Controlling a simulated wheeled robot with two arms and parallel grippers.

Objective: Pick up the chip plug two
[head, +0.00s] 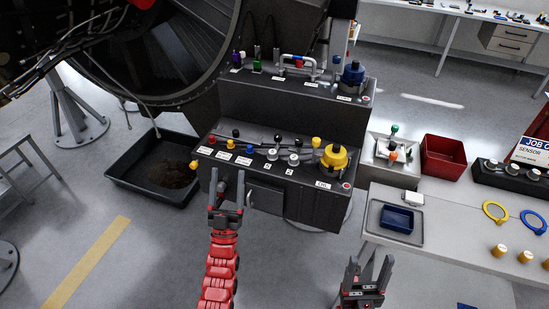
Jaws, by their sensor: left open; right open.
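Two small pale plugs stand side by side on the lower step of the dark console, a left one (272,154) and a right one (293,159). Each has a small white number tag in front, too small to read surely, so I cannot tell which is chip plug two. My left gripper (227,178) is open and empty, upright in front of the console's left part, to the left of the pale plugs. My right gripper (370,265) is open and empty, low in front of the white table, well away from the plugs.
A black drip tray (130,170) lies on the floor at left. The white table (440,240) at right holds a blue tray (397,219) and rings.

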